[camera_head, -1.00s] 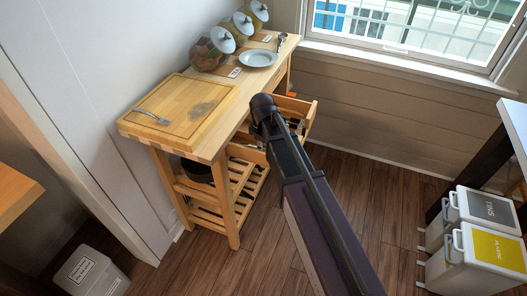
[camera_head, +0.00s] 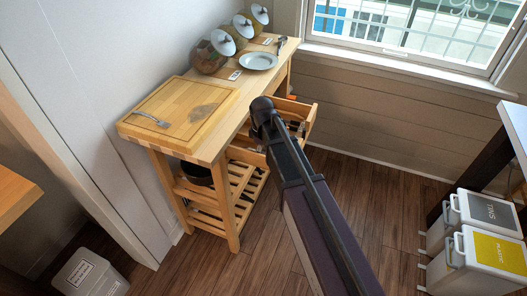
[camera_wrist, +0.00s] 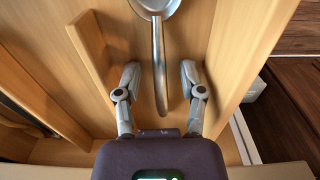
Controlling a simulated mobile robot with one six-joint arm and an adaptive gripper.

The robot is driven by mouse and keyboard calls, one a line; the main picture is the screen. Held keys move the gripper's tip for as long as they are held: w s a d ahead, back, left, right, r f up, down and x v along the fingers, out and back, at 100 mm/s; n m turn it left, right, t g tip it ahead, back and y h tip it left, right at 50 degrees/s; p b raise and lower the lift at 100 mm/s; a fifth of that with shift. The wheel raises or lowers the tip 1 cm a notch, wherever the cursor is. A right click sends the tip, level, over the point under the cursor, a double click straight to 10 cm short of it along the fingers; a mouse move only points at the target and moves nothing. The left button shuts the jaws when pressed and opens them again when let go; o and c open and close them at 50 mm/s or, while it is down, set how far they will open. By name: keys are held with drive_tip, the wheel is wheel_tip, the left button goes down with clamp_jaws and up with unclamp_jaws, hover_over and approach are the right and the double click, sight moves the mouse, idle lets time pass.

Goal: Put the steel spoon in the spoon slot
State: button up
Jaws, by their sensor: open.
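A steel spoon (camera_wrist: 158,55) shows in the wrist view, its bowl at the top edge and cut off, its curved handle running down between my fingers. It lies between the wooden walls of a slot in the open drawer (camera_head: 309,122). My gripper (camera_wrist: 160,72) is open, one finger on each side of the handle, with gaps to both. In the head view my arm hides the gripper and most of the drawer. A second spoon-like utensil (camera_head: 281,46) lies at the far end of the cart top; it is too small to identify surely.
The wooden cart (camera_head: 205,148) bears a cutting board (camera_head: 185,100) with a fork (camera_head: 151,119), a plate (camera_head: 258,61) and several lidded jars (camera_head: 218,52). A drawer divider (camera_wrist: 92,50) stands left of my fingers. Bins (camera_head: 484,238) stand at right; the floor between is clear.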

drive_tip(key=shift+r, duration=0.1)
wheel_tip(320, 180, up, 12)
drive_tip(key=p, duration=1.2)
idle(0.9)
drive_tip(key=s+d+m, duration=0.6)
drive_tip(key=d+m, duration=0.1)
drive_tip(key=d, duration=0.3)
drive_tip(key=s+d+m, duration=0.7)
drive_tip(key=d, duration=0.3)
drive_tip(key=shift+s, duration=0.15)
